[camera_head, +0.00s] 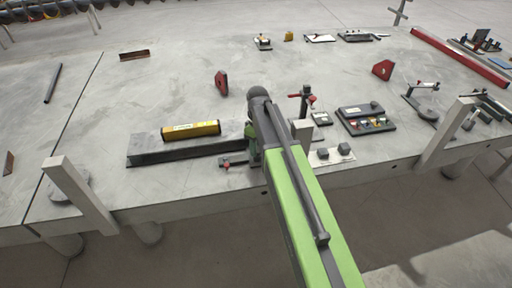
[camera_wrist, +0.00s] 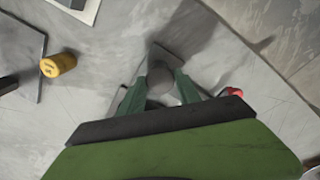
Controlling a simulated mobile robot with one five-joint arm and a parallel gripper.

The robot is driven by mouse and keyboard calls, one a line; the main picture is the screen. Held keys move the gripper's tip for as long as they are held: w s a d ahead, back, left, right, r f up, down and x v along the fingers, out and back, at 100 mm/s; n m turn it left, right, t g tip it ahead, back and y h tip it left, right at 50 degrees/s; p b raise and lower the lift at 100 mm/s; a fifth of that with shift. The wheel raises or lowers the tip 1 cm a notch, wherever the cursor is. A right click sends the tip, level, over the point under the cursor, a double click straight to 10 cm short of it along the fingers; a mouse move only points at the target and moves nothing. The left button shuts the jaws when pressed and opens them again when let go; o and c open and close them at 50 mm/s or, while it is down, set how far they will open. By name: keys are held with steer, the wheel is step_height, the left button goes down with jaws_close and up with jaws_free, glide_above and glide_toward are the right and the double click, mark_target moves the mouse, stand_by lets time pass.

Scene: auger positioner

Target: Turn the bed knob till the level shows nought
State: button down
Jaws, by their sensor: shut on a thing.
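A yellow level (camera_head: 191,131) lies on a long dark bed (camera_head: 150,157) near the table's front edge in the head view. Its reading is too small to make out. In the wrist view, my gripper (camera_wrist: 160,84) has its two green fingers closed on either side of a round grey knob (camera_wrist: 159,74), taken to be the bed knob. The knob stands above a grey plate (camera_wrist: 169,54). In the head view my arm hides the fingertips and the knob.
A small red-handled part (camera_head: 227,164) sits just left of my arm. A red-handled post (camera_head: 304,98) and a dark control box (camera_head: 366,119) stand to its right. A red magnet block (camera_head: 221,83) lies behind. The table's left part is mostly clear.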

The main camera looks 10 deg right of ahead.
steer(key=c, duration=0.9)
jaws_free()
steer(key=shift+o, duration=0.2)
step_height(320, 180, up, 17)
steer(key=p, duration=1.7)
steer(key=shift+r, duration=0.2)
steer(key=shift+f, duration=0.15)
